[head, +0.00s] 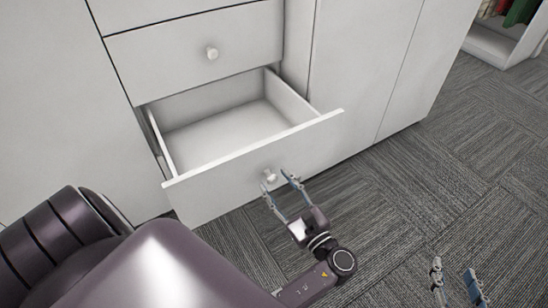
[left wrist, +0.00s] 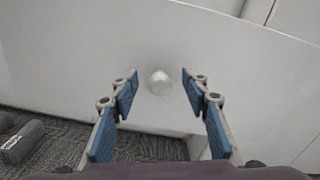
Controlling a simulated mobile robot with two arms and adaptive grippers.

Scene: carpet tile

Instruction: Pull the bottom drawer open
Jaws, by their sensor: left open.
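The bottom drawer (head: 255,165) stands pulled out from the white cabinet, and its empty inside shows in the head view. Its round knob (head: 270,176) is on the drawer front. In the left wrist view the knob (left wrist: 160,81) lies between and beyond the two blue-padded fingers. My left gripper (head: 279,181) is open, with its fingertips close to the knob; I cannot tell whether they touch it. My right gripper (head: 456,276) is at the lower right of the head view, over the carpet, away from the drawer, with its fingers apart.
Tall cabinet doors (head: 365,60) stand to the right. An open shelf (head: 490,42) with coloured items is at the upper right. The grey carpet (head: 420,180) is clear right of the drawer.

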